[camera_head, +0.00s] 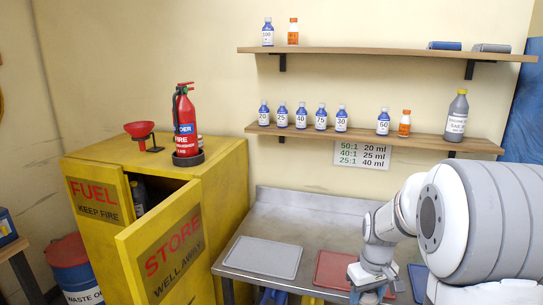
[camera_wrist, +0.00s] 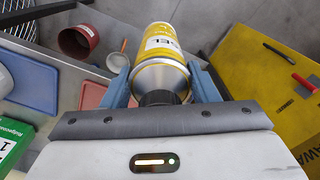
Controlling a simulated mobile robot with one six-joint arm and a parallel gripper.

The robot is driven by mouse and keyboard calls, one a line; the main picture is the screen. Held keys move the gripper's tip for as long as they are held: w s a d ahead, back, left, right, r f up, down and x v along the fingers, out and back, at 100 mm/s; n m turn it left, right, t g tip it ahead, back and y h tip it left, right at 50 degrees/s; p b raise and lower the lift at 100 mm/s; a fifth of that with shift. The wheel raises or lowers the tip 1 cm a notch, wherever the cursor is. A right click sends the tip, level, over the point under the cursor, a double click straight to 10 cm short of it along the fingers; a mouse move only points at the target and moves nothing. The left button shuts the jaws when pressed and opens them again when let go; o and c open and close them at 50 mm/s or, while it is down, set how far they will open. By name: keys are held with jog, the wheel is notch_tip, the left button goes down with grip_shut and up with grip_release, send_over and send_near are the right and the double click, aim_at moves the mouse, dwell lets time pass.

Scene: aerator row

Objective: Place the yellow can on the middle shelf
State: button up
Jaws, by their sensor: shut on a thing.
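The yellow can (camera_wrist: 163,45) has a white label band and a silvery end; it lies between the two blue-grey fingers of my gripper (camera_wrist: 160,82) in the wrist view. My gripper is shut on it. In the head view my gripper (camera_head: 372,283) is low over the front of the metal bench, and I cannot make out the can there. Two wooden wall shelves show, an upper one (camera_head: 390,53) and a lower one (camera_head: 350,136); both are above my gripper. Which counts as the middle shelf is not clear.
The lower shelf holds several small blue-labelled bottles, an orange-capped bottle (camera_head: 404,123) and a grey bottle (camera_head: 456,115). Bare board shows between some. Grey (camera_head: 262,257) and red (camera_head: 333,270) mats lie on the bench. A yellow cabinet (camera_head: 220,185) stands left, one door ajar.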

jog(key=w+a+f+m, duration=0.1)
jog(key=a+f, duration=0.3)
jog(key=f, duration=0.4)
jog(key=w+a+f+m, duration=0.2)
jog(key=w+a+f, duration=0.1)
jog(key=f, duration=0.5)
jog(key=shift+a+f, duration=0.25)
jog(key=shift+a, duration=0.4)
jog(key=shift+d, duration=0.1)
